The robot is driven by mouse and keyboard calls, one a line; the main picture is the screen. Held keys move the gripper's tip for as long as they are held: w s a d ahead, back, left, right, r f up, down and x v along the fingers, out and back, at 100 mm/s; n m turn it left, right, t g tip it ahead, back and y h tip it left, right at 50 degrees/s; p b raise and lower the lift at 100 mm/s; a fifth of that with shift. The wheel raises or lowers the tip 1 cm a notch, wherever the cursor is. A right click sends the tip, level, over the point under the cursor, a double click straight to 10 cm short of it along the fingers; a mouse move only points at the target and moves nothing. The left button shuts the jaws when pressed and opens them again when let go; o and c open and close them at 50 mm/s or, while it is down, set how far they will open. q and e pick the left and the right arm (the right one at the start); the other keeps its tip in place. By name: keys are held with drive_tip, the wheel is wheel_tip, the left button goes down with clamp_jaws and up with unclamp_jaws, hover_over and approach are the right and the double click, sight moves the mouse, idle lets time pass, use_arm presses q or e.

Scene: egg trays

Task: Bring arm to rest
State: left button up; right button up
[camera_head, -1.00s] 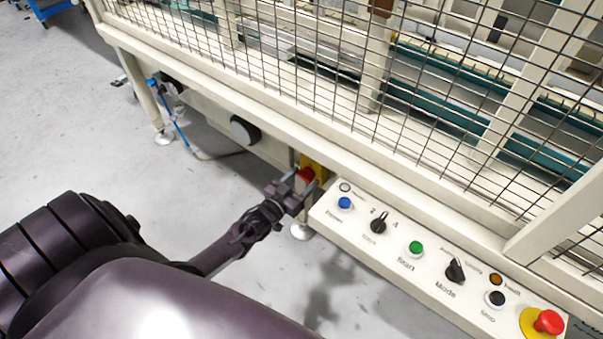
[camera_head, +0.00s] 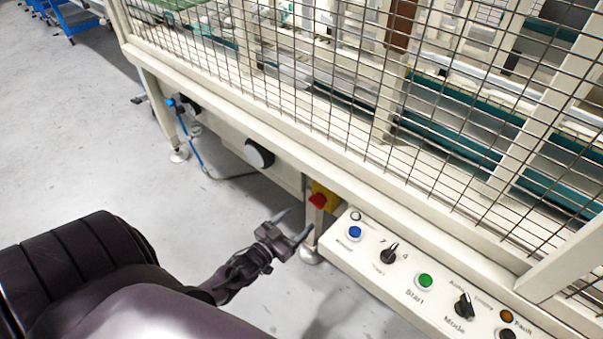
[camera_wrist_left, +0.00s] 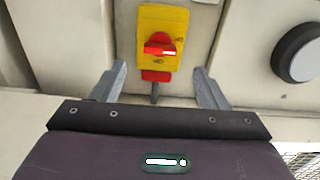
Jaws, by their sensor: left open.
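My left gripper (camera_head: 292,226) is open and empty, in front of the machine's side in the head view. Its two fingers (camera_wrist_left: 158,84) stand wide apart in the left wrist view. Between and beyond them is a red rotary switch (camera_wrist_left: 161,45) on a yellow plate (camera_wrist_left: 161,15), fixed to the cream machine panel. In the head view the red switch (camera_head: 318,200) is just beyond the fingertips, with a gap between. My right gripper is not in view.
A control panel (camera_head: 372,270) with a blue button, a green Start button and dark knobs juts out at the right. A wire-mesh guard (camera_head: 300,95) rises above the machine's frame. A round black knob (camera_head: 259,153) is on its side. Grey floor (camera_head: 80,150) lies clear at left.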

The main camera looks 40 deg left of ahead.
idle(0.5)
use_arm(q)
drive_tip(key=s+d+f+g, duration=0.5)
drive_tip(key=d+f+g, duration=0.3)
drive_tip(key=f, duration=0.3)
drive_tip(key=s+d+f+m+g, duration=0.2)
drive_tip(key=s+d+g, duration=0.6)
drive_tip(key=s, duration=0.5)
drive_tip(key=s+a+f+p, duration=0.2)
drive_tip(key=s+p, duration=0.5)
drive_tip(key=s, duration=0.1)
drive_tip(key=s+a+f+g+y+p, duration=0.1)
drive_tip(key=s+a+f+p, duration=0.2)
drive_tip(key=s+p, duration=0.5)
drive_tip(key=shift+s+a+f, duration=0.15)
drive_tip(key=shift+s+f, duration=0.1)
drive_tip(key=shift+s, duration=0.5)
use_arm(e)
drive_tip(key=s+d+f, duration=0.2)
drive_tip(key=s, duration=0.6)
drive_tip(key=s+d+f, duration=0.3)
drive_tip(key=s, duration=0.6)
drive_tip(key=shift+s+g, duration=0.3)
